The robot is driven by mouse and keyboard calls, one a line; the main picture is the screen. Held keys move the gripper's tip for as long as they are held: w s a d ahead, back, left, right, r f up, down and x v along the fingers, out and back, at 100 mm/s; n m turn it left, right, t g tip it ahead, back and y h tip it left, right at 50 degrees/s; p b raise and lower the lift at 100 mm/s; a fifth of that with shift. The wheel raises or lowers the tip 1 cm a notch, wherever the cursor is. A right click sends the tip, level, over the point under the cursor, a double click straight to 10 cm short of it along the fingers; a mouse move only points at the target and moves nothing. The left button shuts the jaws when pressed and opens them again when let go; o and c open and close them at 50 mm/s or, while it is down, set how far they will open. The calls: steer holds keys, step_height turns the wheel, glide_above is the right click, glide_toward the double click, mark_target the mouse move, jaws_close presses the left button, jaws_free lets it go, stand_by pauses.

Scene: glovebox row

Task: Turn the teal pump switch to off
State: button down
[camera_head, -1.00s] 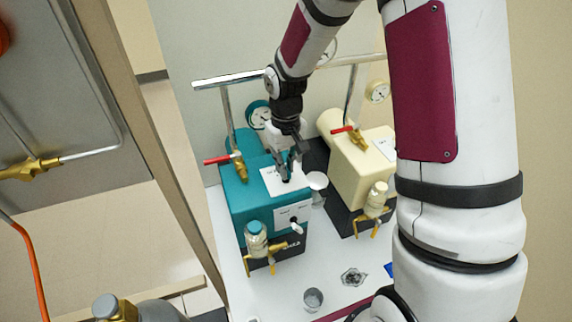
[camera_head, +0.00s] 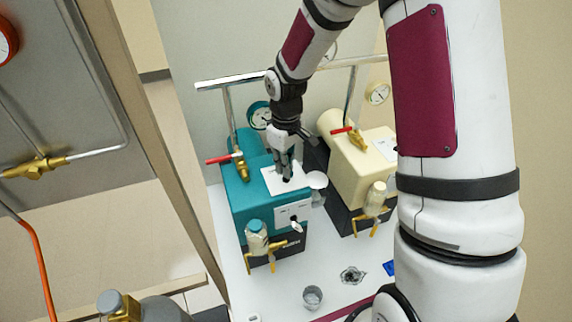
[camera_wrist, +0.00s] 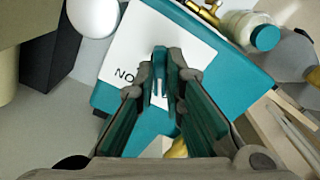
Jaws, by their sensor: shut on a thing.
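The teal pump (camera_head: 255,205) stands on the white bench, with a white label plate (camera_head: 272,184) on its top. My gripper (camera_head: 284,177) points down onto this plate. In the wrist view the plate (camera_wrist: 125,60) carries dark letters that read "NO" in the picture, beside my left finger. My gripper (camera_wrist: 161,72) is shut on the small switch, which is mostly hidden between the fingertips. Its exact turn cannot be told. A second white plate with a small pale toggle (camera_head: 296,225) is on the pump's front face, apart from my gripper.
A cream pump (camera_head: 358,170) stands close on the right. A red-handled brass valve (camera_head: 238,163) rises behind my gripper, left. A capped bottle (camera_head: 257,240) is at the teal pump's front. A glass (camera_head: 313,298) stands on the bench.

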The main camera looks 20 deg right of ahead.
steer(key=c, duration=1.7)
jaws_free()
step_height(320, 180, up, 12)
steer(key=shift+r, duration=0.1)
steer(key=s+r+m+t, duration=0.2)
steer(key=s+r+m, duration=0.1)
steer(key=s+r, duration=0.75)
steer(key=s+r+m+t, duration=0.1)
steer(key=s, duration=0.3)
steer(key=s+r+m+t, duration=0.1)
steer(key=s, duration=0.4)
steer(key=s+r+m+t, duration=0.1)
steer(key=s+r, duration=0.1)
steer(key=s, duration=0.2)
steer(key=shift+s, duration=0.25)
